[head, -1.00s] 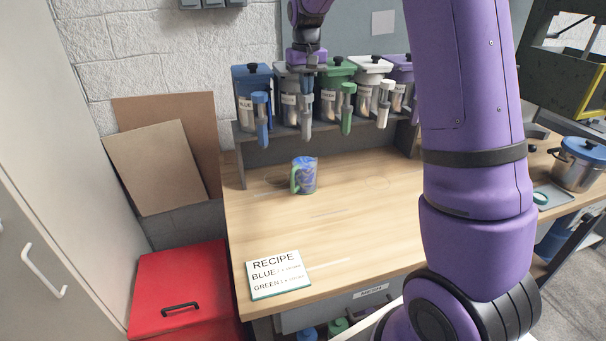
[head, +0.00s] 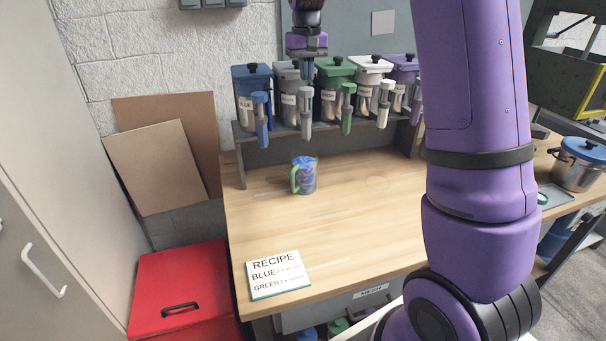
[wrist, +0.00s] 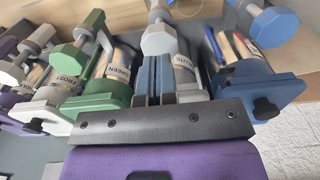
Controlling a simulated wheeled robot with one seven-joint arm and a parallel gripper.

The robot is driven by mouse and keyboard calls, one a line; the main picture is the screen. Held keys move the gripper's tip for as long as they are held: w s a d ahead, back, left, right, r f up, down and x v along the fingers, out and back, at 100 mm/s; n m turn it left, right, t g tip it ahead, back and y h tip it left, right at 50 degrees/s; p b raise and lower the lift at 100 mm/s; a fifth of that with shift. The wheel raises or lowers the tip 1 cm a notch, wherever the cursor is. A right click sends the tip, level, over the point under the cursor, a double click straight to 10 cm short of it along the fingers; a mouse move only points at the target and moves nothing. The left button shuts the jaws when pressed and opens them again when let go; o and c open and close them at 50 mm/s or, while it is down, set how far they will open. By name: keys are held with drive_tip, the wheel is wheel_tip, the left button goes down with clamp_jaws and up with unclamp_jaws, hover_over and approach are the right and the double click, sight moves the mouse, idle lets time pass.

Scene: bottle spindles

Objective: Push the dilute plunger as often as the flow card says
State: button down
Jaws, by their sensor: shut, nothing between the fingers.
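The grey dilute plunger (head: 305,105) stands upright in front of a grey-lidded canister on the shelf, between the blue and green ones. Its pale knob (wrist: 159,39) shows in the wrist view, beside a label ending in "UTE". My gripper (head: 307,72) is shut and empty, above the plunger's row; its blue fingers (wrist: 154,78) point towards the knob with a gap between. The flow card (head: 278,274) lies at the table's front left. It reads RECIPE, BLUE and GREEN, with smaller print I cannot read surely; I see no dilute line.
Close neighbours are the blue plunger (head: 261,115), the green plunger (head: 347,108) and the white plunger (head: 384,103). A patterned mug (head: 308,176) with a green handle stands on the table (head: 350,215). The table's middle is clear. A red box (head: 180,275) stands at left.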

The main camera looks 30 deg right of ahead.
drive_tip(key=shift+r, duration=3)
drive_tip(key=shift+s, duration=0.1)
drive_tip(key=s+a+r+n+t, duration=0.1)
drive_tip(key=s+a+r, duration=0.15)
drive_tip(key=s, duration=0.65)
drive_tip(key=s+a+r+t, duration=0.2)
drive_tip(key=s+a, duration=0.1)
drive_tip(key=s, duration=0.6)
drive_tip(key=s+a+f+t, duration=0.1)
drive_tip(key=s+a+f, duration=0.1)
drive_tip(key=s, duration=0.7)
drive_tip(key=s+a+f+n+t, duration=0.1)
drive_tip(key=s+f, duration=0.3)
drive_tip(key=s, duration=0.6)
drive_tip(key=shift+a+f, duration=0.35)
drive_tip(key=shift+a, duration=0.1)
